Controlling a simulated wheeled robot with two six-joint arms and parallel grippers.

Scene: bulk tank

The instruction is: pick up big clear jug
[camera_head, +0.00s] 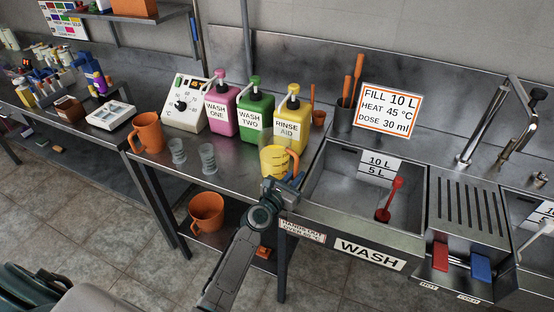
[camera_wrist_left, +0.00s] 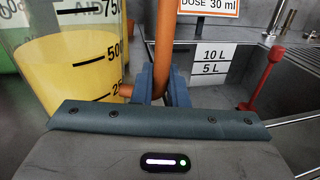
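The big clear jug (camera_head: 275,161) has an orange handle and black level marks, and holds yellow liquid. It is upright at the front right corner of the steel bench, beside the wash sink; whether its base touches the bench is hard to tell. In the left wrist view the jug (camera_wrist_left: 70,70) fills the left side, with its liquid near the 500 mark. My left gripper (camera_head: 291,181) is at the handle, and its fingers (camera_wrist_left: 161,88) close in on both sides of the orange handle (camera_wrist_left: 163,45). My right gripper is not in view.
Pink, green and yellow pump bottles (camera_head: 290,121) stand behind the jug. Two small clear cups (camera_head: 208,158) and an orange jug (camera_head: 148,132) are to the left. The sink (camera_head: 340,190) on the right holds a red ladle (camera_head: 390,200).

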